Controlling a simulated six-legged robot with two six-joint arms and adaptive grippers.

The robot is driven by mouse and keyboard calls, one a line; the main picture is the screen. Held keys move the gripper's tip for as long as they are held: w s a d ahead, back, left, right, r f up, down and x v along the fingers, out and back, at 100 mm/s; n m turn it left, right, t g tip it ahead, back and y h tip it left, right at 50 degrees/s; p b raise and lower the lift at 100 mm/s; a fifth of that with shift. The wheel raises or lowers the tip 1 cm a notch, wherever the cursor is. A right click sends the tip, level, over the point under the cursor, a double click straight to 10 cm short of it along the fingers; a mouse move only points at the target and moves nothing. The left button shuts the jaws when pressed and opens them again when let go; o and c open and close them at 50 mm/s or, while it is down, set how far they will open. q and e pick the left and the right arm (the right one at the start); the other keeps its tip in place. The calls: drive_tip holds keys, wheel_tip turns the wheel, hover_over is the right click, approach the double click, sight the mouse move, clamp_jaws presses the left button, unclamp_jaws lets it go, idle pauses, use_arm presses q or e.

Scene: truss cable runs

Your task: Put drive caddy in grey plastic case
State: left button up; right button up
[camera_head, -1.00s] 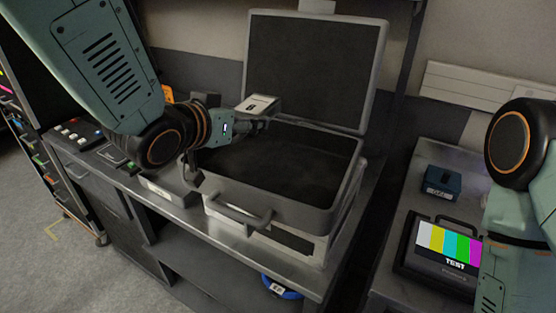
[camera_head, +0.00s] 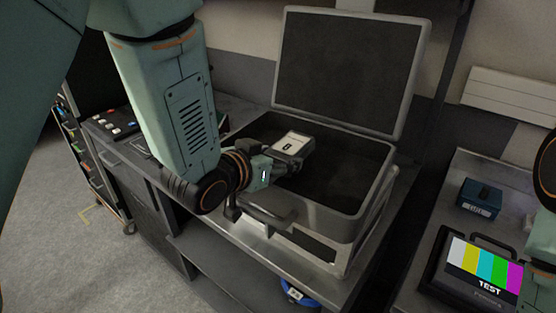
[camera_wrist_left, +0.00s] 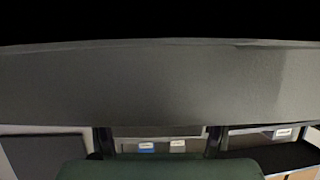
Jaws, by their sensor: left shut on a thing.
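The grey plastic case (camera_head: 362,206) stands open on the metal bench in the head view, its lid (camera_head: 345,72) raised at the back and its dark inside bare where it shows. My left gripper (camera_head: 291,159) is shut on the drive caddy (camera_head: 294,143), a light grey block with a small dark mark on its top. The gripper reaches over the front left rim, and the caddy appears over the case opening. I cannot tell its height above the case floor. The gripper hides part of the caddy and rim. My right gripper is out of view.
A blue box (camera_head: 479,199) and a monitor with colour bars (camera_head: 483,268) sit on the right bench. A button panel (camera_head: 115,125) lies at the bench's left. A blue round item (camera_head: 298,294) rests on the lower shelf. A dark grey band crosses the left wrist view, unclear.

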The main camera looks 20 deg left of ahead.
use_arm(q)
drive_tip(key=shift+a, duration=0.4)
drive_tip(key=shift+w+d+f, duration=0.15)
drive_tip(key=shift+d+f, duration=0.2)
drive_tip(key=shift+f, duration=0.05)
drive_tip(key=shift+a+f+b, duration=0.2)
drive_tip(key=shift+a+b, duration=0.05)
drive_tip(key=shift+b, duration=0.1)
drive_tip(key=o, duration=1.6)
drive_tip(key=shift+d, duration=0.2)
drive_tip(key=shift+s+a, duration=0.15)
drive_tip(key=shift+s, duration=0.05)
